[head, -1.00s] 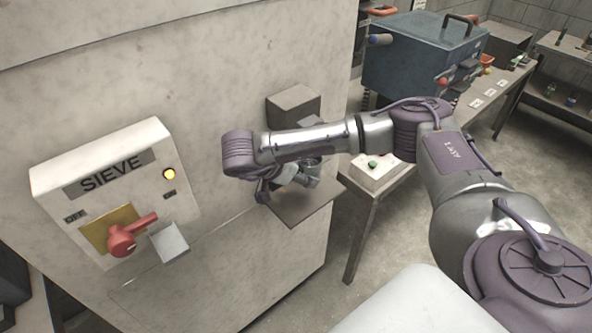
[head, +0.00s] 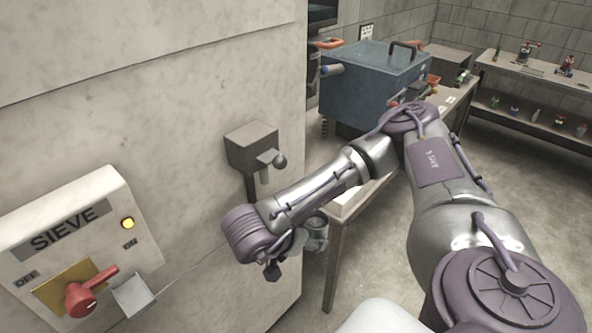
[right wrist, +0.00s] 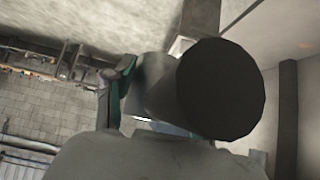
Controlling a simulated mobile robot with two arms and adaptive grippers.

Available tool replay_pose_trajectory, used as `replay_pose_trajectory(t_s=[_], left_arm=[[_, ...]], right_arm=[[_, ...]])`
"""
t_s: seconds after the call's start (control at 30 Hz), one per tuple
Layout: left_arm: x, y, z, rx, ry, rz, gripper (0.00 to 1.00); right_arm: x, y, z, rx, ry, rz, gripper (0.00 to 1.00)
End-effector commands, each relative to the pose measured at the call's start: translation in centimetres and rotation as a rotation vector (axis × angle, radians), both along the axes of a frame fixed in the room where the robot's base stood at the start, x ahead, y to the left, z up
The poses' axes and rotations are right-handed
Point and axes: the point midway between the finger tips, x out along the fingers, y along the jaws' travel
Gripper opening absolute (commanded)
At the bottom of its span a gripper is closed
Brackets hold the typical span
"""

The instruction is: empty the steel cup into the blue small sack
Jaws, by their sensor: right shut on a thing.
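My right gripper (head: 295,240) is below and right of the grey box on the sieve's wall, largely behind my own wrist. It is shut on the steel cup (head: 317,226), of which a small grey part shows. In the right wrist view the cup (right wrist: 160,85) is a grey cylinder with a dark round end (right wrist: 218,90) towards the camera; its contents cannot be made out. A teal-padded finger of the right gripper (right wrist: 122,90) lies against its side. I cannot make out the blue small sack. My left gripper is out of view.
The SIEVE panel (head: 75,250) has a red handle and a lit yellow lamp. A table (head: 345,205) with a blue machine (head: 375,80) stands behind my arm. Floor at right is clear.

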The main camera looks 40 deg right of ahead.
Motion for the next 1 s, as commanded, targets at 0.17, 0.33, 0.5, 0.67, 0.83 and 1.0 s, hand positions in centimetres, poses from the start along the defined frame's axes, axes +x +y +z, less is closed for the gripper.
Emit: replay_pose_trajectory(t_s=[0.17,0.33,0.5,0.67,0.83,1.0], left_arm=[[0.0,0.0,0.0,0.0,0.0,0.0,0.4],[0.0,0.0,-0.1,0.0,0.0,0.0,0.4],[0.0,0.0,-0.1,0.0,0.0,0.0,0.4],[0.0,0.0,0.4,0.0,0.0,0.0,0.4],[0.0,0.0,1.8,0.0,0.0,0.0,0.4],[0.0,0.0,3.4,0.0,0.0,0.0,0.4]], right_arm=[[-1.7,-0.2,0.1,0.0,0.001,0.001,0.0],[-2.9,-0.3,0.1,-0.001,0.0,0.0,0.0],[-3.8,-0.3,0.1,-0.001,0.0,0.0,0.0],[-4.2,-0.3,0.6,0.0,-0.001,-0.001,0.0],[-4.5,-0.4,2.0,0.0,-0.001,-0.001,0.0],[-4.5,-0.4,3.6,0.0,0.0,-0.001,0.0]])
